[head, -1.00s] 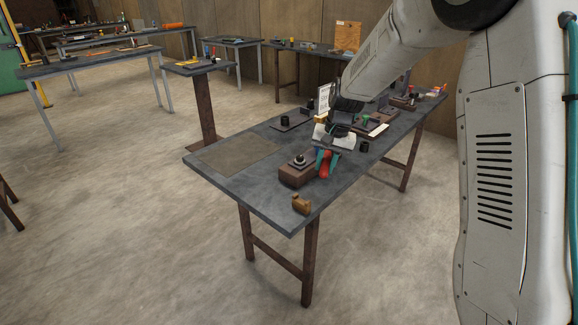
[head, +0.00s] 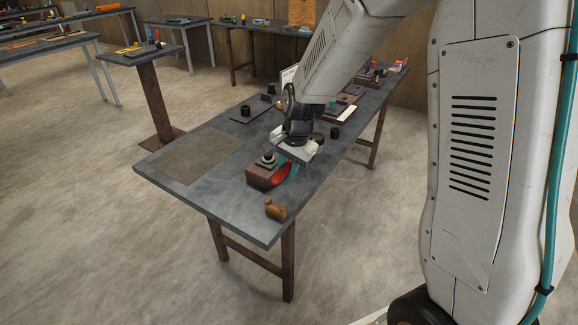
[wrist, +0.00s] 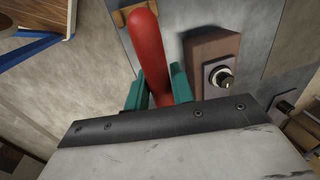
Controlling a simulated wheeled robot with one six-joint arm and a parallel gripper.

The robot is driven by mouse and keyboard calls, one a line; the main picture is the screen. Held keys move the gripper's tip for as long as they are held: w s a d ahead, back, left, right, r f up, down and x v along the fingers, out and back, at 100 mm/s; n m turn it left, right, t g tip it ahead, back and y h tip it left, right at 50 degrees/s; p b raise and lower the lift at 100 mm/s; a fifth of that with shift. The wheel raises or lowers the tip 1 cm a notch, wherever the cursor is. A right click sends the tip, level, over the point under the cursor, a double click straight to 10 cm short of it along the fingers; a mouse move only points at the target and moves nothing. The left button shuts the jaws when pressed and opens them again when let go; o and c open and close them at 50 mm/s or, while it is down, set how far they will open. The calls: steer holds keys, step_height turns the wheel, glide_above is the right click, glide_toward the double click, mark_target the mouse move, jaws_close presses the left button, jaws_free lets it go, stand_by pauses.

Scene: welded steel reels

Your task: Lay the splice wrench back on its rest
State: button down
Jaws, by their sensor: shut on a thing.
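My gripper (head: 292,160) points down over the near half of the grey workbench, its teal fingers shut on a red-handled tool, which I take as the splice wrench (head: 282,177). In the wrist view the red handle (wrist: 150,50) stands out between the teal fingers (wrist: 160,88); its other end is hidden by the gripper. A brown block with a dark round knob (head: 262,176) is just beside the wrench; it also shows in the wrist view (wrist: 212,52). A small tan wooden piece, perhaps the rest (head: 276,209), lies near the bench's front corner and shows partly behind the handle (wrist: 123,17).
The workbench (head: 215,197) has a bare brown mat (head: 200,152) at its left. A black cup (head: 335,132) and several fixtures stand farther back. A small pedestal table (head: 150,55) and other benches stand beyond. Floor at the left is clear.

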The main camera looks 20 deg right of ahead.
steer(key=shift+f, duration=3.75)
steer(key=c, duration=1.1)
jaws_free()
steer(key=r, duration=0.2)
steer(key=s+r, duration=0.1)
steer(key=r, duration=0.2)
steer(key=d+r, duration=0.1)
steer(key=r, duration=0.1)
steer(key=shift+s+r, duration=0.2)
steer(key=shift+r, duration=0.2)
